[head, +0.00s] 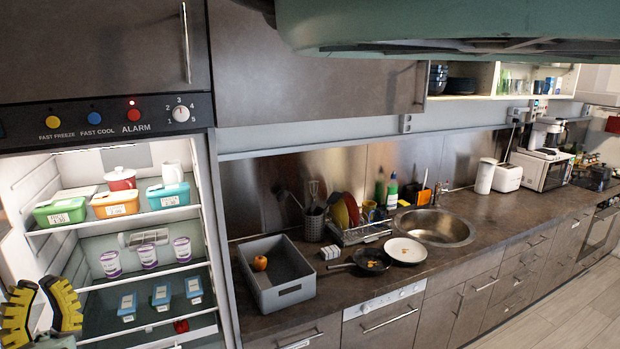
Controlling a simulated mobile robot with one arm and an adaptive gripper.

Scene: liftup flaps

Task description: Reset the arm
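My gripper (42,312) is at the lower left edge of the head view, in front of the open fridge. Its two yellow-and-black fingers stand apart with nothing seen between them. The picture's left edge cuts off part of it, and most of my arm is out of view. A dark upper cabinet front (315,70) is shut above the counter, far to the right of the gripper.
The lit fridge (205,215) holds tubs, cups and boxes on its shelves, close beside the gripper. A grey bin (283,292) with an orange-red fruit (260,263) stands on the counter (330,292). A pan (371,261), plate (405,251) and sink (432,227) lie further right.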

